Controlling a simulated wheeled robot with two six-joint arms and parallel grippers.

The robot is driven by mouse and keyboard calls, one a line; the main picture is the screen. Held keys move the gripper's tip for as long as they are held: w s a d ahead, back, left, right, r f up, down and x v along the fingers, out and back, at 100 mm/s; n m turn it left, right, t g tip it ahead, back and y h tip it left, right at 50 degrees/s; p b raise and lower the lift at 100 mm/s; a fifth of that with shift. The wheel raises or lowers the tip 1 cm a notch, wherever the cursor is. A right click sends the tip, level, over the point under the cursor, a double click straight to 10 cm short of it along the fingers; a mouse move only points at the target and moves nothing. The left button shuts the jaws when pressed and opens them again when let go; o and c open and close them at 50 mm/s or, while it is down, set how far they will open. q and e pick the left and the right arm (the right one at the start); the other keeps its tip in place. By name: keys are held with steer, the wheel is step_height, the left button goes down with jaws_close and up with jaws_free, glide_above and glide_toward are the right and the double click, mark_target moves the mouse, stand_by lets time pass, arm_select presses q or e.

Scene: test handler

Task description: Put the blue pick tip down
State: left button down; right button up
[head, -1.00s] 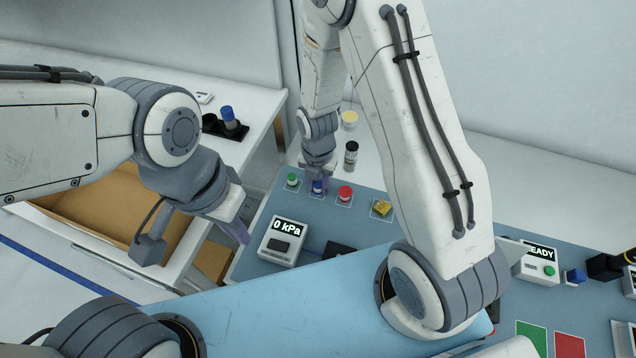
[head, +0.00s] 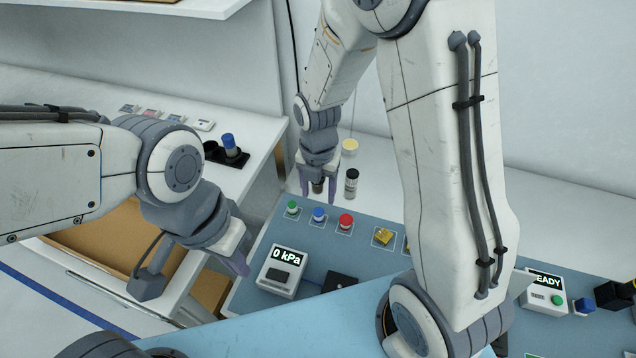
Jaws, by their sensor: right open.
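The blue pick tip (head: 319,214) stands on a marked square on the blue-grey bench mat, between the green tip (head: 292,207) and the red tip (head: 345,221). My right gripper (head: 318,196) is open, its two fingers pointing down just above and behind the blue tip, apart from it. A small brownish thing shows between the fingers; I cannot tell whether it is held or stands behind. My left gripper (head: 242,266) hangs at the left, over the mat's left edge. Its fingers overlap in this view.
A 0 kPa gauge box (head: 281,271) sits on the mat in front of the tips. A yellow block (head: 384,236) lies to their right. A dark-capped vial (head: 351,184) stands behind. A black holder (head: 233,157) with a blue-topped item is on the left table.

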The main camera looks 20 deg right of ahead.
arm_select(q)
steer(key=shift+f, duration=0.15)
arm_select(e)
steer(key=s+a+r+m, duration=0.3)
steer(key=s+r+m, duration=0.3)
steer(key=s+m, duration=0.3)
steer(key=s+a+r+m+y, duration=0.1)
steer(key=s+a+r+m, duration=0.3)
steer(key=s+m, duration=0.6)
step_height(320, 180, up, 3)
steer(key=m, duration=0.2)
steer(key=shift+a+m, duration=0.3)
steer(key=shift+m, duration=0.1)
steer(key=shift+w+f, duration=0.1)
